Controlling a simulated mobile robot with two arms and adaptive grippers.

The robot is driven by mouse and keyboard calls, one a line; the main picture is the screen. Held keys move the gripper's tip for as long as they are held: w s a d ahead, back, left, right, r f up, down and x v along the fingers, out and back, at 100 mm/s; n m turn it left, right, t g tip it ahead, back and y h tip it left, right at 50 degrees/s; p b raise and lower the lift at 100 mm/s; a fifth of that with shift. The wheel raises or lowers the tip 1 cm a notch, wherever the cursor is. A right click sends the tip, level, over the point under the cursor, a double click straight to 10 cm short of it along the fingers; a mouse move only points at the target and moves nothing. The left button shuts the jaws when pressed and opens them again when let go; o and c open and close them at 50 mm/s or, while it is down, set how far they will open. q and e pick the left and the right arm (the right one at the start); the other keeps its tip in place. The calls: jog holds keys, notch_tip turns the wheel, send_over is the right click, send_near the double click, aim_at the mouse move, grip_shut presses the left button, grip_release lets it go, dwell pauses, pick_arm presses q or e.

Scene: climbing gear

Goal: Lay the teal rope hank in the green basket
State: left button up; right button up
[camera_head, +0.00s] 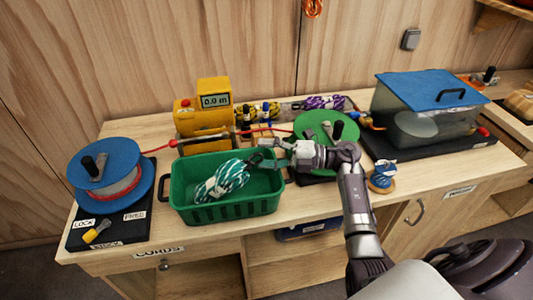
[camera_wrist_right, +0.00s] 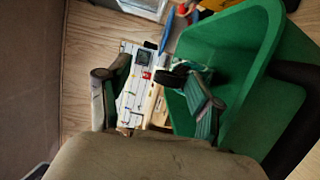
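The teal and white rope hank (camera_head: 222,182) lies inside the green basket (camera_head: 255,204), toward its left and middle, tilted up to the right. The basket stands at the front of the bench; its green wall also fills the right of the right wrist view (camera_wrist_right: 238,60). My right gripper (camera_head: 262,153) is over the basket's back right rim, close to the hank's upper right end. Its fingers are spread with nothing visible held between them. I cannot tell whether a fingertip touches the hank. My left gripper is not in view.
A blue-topped reel (camera_head: 118,160) stands left of the basket and a green reel (camera_head: 315,122) behind right. A yellow meter (camera_head: 205,118) is behind it. A clear box with a blue lid (camera_head: 430,88) and a blue-and-tan item (camera_head: 382,180) are to the right.

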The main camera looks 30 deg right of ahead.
jog(key=v, duration=0.7)
jog(key=shift+s+d, duration=0.15)
jog(key=shift+d, duration=0.05)
jog(key=shift+f, duration=0.1)
dwell(0.5)
